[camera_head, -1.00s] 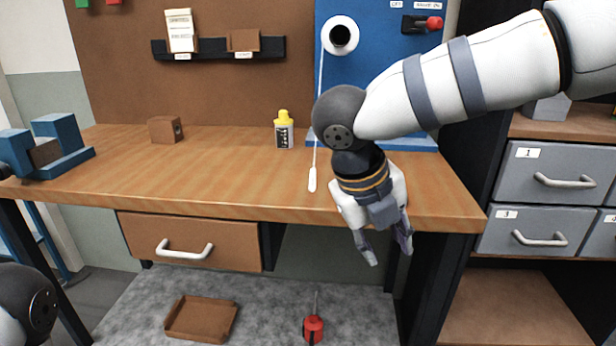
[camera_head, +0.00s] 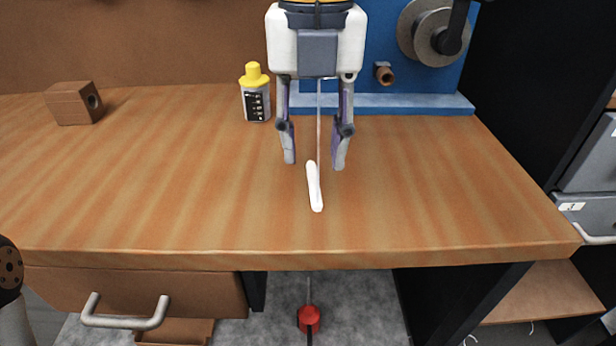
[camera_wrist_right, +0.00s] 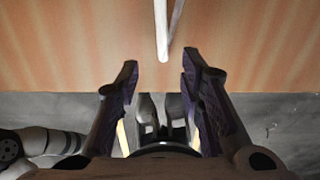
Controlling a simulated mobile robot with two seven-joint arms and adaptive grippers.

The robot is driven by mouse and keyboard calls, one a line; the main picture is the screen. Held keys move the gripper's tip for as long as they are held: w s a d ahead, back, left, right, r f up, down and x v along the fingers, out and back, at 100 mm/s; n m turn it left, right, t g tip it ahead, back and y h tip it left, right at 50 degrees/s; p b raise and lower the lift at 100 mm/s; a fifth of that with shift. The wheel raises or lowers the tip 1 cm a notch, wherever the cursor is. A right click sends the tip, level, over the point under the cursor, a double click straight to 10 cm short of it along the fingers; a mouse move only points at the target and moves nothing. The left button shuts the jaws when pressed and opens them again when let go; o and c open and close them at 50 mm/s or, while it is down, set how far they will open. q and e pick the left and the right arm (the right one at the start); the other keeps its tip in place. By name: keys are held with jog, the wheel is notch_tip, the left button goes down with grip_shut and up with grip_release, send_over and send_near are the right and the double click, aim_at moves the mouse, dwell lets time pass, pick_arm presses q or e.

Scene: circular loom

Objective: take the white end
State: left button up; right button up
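The white end (camera_head: 314,187) is a slim white piece on a thin pale cord, over the middle of the wooden tabletop. The cord runs back and up between my right fingers towards the blue panel. My right gripper (camera_head: 314,162) points down, open and empty, with one finger on each side of the cord and the white end reaching nearer the front edge than the fingertips. In the right wrist view the white end (camera_wrist_right: 162,40) lies just beyond the open fingertips (camera_wrist_right: 158,78), between their lines, touching neither. My left gripper is out of view.
A yellow-capped bottle (camera_head: 256,95) stands left of my right gripper, with a wooden block (camera_head: 75,103) farther left. The blue panel (camera_head: 385,104) with a metal spool (camera_head: 428,35) stands behind. The tabletop's front right is clear. A red-handled tool (camera_head: 309,319) lies below.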

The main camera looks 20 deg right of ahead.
aim_at(312, 195)
notch_tip(312, 195, down, 7)
jog(key=shift+w+b, duration=0.15)
jog(key=shift+b, duration=0.4)
jog(key=shift+r, duration=0.1)
grip_shut()
